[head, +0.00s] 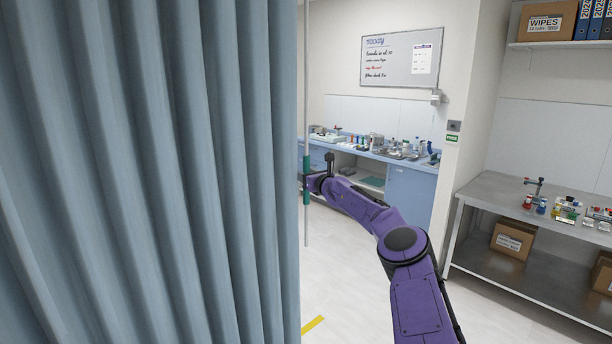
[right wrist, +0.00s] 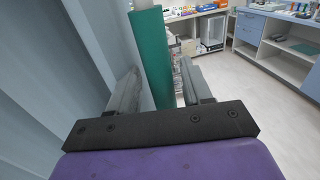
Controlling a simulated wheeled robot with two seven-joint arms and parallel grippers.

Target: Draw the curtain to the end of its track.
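A blue-grey pleated curtain (head: 150,170) fills the left side of the head view. A thin upright rod (head: 306,90) hangs along its right edge, with a green grip (head: 306,180) on its lower part. My right gripper (head: 312,183) is at the green grip, at the curtain's edge. In the right wrist view, the green grip (right wrist: 151,55) stands between the two grey fingers of my right gripper (right wrist: 160,80). The fingers are apart, and a gap shows beside the grip, so it does not look clamped. The curtain (right wrist: 60,70) lies close on the left. My left gripper is not in view. The curtain's track is out of view.
A blue counter (head: 408,190) with lab items runs along the back wall under a whiteboard (head: 402,58). A metal table (head: 485,200) with small items and boxes stands at the right. Open floor lies between, with a yellow floor mark (head: 312,324) near the curtain.

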